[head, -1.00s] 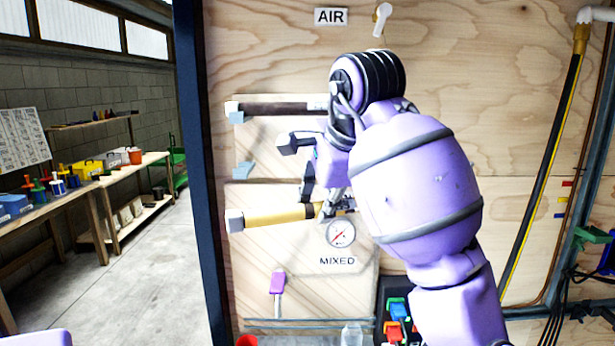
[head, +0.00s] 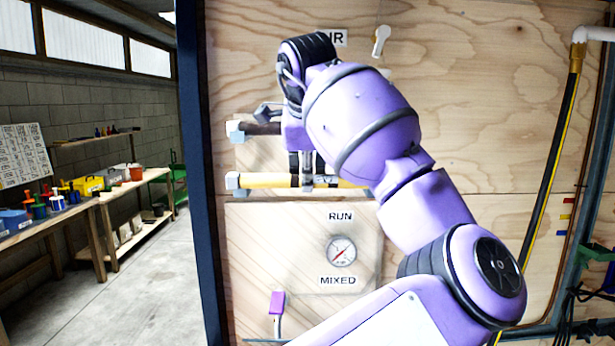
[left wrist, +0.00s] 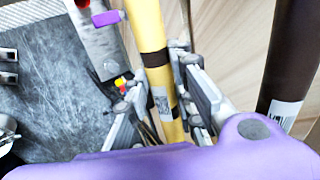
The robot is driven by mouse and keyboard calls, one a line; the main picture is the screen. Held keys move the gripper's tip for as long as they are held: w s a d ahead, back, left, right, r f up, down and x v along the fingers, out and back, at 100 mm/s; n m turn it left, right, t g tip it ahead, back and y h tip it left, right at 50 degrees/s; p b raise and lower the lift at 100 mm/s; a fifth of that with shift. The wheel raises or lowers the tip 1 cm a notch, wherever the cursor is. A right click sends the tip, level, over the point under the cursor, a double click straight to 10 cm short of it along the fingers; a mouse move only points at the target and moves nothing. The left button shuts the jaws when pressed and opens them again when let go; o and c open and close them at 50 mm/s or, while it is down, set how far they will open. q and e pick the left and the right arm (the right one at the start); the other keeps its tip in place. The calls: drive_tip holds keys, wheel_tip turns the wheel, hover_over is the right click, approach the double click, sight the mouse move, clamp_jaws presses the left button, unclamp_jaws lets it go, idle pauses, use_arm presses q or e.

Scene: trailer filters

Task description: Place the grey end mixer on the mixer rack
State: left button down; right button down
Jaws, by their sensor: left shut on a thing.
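The mixer, a yellow tube (head: 265,181) with a grey end cap (head: 233,180) at its left, lies level in front of the wall panel. My left gripper (head: 312,180) is shut around it near a black band; the left wrist view shows the yellow tube (left wrist: 150,40) between the fingers. The mixer rack has light-blue brackets (head: 238,137) on the panel. A dark brown tube (head: 262,128) lies on the upper bracket. The yellow tube is at about the lower bracket's height; I cannot tell whether it touches. My arm hides both tubes' right parts. My right gripper is not in view.
A round gauge (head: 341,251) sits on the panel below, with a purple-handled lever (head: 277,302) at lower left. A white valve handle (head: 380,41) is above. A dark blue post (head: 197,180) borders the panel's left. The dark tube (left wrist: 297,55) is close beside my gripper.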

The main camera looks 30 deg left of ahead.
use_arm(q)
drive_tip(key=shift+w+a+r, duration=0.1)
drive_tip(key=shift+w+a, duration=0.3)
drive_tip(key=shift+w, duration=0.2)
drive_tip(key=w, duration=0.1)
drive_tip(key=w+a+f, duration=0.1)
drive_tip(key=w, duration=0.1)
drive_tip(key=shift+a+f, duration=0.25)
drive_tip(key=shift+a, duration=0.1)
drive_tip(key=shift+s, duration=0.1)
drive_tip(key=c, duration=1.5)
unclamp_jaws()
drive_tip(key=shift+f, duration=0.15)
